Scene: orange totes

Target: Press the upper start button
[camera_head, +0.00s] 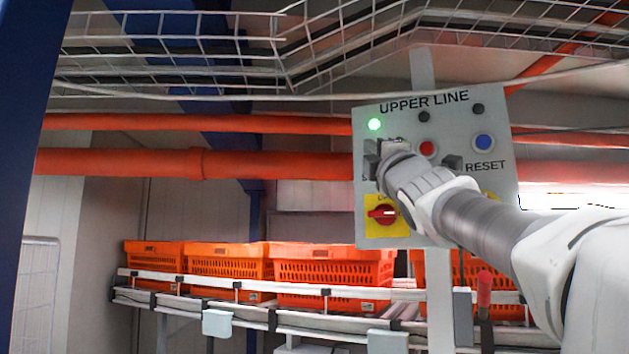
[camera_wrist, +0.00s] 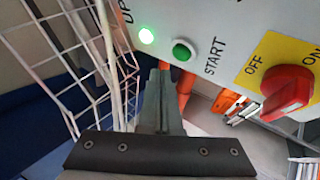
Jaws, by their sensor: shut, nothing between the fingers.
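A grey control panel (camera_head: 455,112) labelled UPPER LINE faces me. Its green lamp (camera_head: 375,124) is lit, and the lamp also glows in the wrist view (camera_wrist: 146,36). The green START button (camera_wrist: 181,52) shows in the wrist view; in the head view my gripper and arm hide it. My gripper (camera_head: 375,158) is shut and empty at the left part of the panel, below the lamp. In the wrist view its fingertips (camera_wrist: 163,68) are just beside the green button's lower left edge. I cannot tell whether they touch the panel.
A red button (camera_head: 427,148) and a blue RESET button (camera_head: 484,142) are right of my gripper. A red rotary switch (camera_head: 383,214) on yellow lies below it. Orange totes (camera_head: 330,272) stand on a conveyor below. A wire cable tray (camera_head: 180,55) runs above; its mesh is left in the wrist view.

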